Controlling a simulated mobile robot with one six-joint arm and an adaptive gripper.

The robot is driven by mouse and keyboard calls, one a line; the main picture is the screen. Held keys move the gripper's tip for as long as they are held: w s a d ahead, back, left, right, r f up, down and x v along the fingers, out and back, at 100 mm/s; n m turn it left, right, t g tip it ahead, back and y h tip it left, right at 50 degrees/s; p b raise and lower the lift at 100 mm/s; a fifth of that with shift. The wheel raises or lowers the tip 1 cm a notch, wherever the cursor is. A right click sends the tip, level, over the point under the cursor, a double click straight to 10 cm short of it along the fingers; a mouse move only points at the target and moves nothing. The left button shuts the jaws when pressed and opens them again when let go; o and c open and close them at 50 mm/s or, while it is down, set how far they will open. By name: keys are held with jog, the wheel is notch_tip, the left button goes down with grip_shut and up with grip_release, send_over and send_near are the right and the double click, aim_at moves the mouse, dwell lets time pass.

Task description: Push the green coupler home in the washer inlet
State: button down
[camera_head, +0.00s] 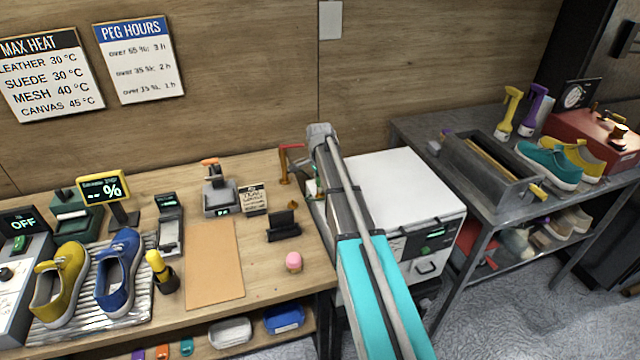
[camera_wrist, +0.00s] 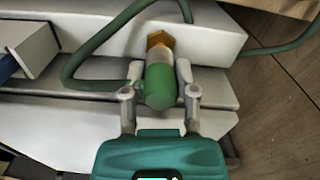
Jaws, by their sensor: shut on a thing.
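The green coupler (camera_wrist: 160,88) is between the two fingers of my gripper (camera_wrist: 160,74), which is shut on it. A pale collar at its far end meets the brass washer inlet (camera_wrist: 160,40) in the wrist view, in line with it. I cannot tell how deep it sits. A green hose (camera_wrist: 75,62) loops out to the left of the coupler. The white washer (camera_head: 405,190) stands right of the wooden bench in the head view. My arm reaches over its left side there and largely hides the gripper and inlet.
A red-handled brass tap (camera_head: 285,165) stands at the bench's back right edge, close to my arm. The bench (camera_head: 270,335) holds shoes, a brown mat (camera_head: 215,265) and small devices. A metal table (camera_head: 415,125) with a grey trough and sneakers stands right of the washer.

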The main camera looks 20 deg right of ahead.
jog(key=shift+f+b, duration=0.9)
jog(key=shift+c, duration=1.5)
grip_release()
jog(key=shift+r, duration=0.15)
notch_tip(320, 180, up, 9)
jog(key=p, duration=0.9)
jog(key=shift+r+p, duration=0.15)
jog(key=shift+p, duration=0.2)
jog(key=shift+s+a, duration=0.2)
jog(key=shift+s, duration=0.1)
jog(key=s+a, duration=0.7)
jog(key=s, duration=0.4)
jog(key=shift+s+a, duration=0.2)
jog(key=shift+a, duration=0.2)
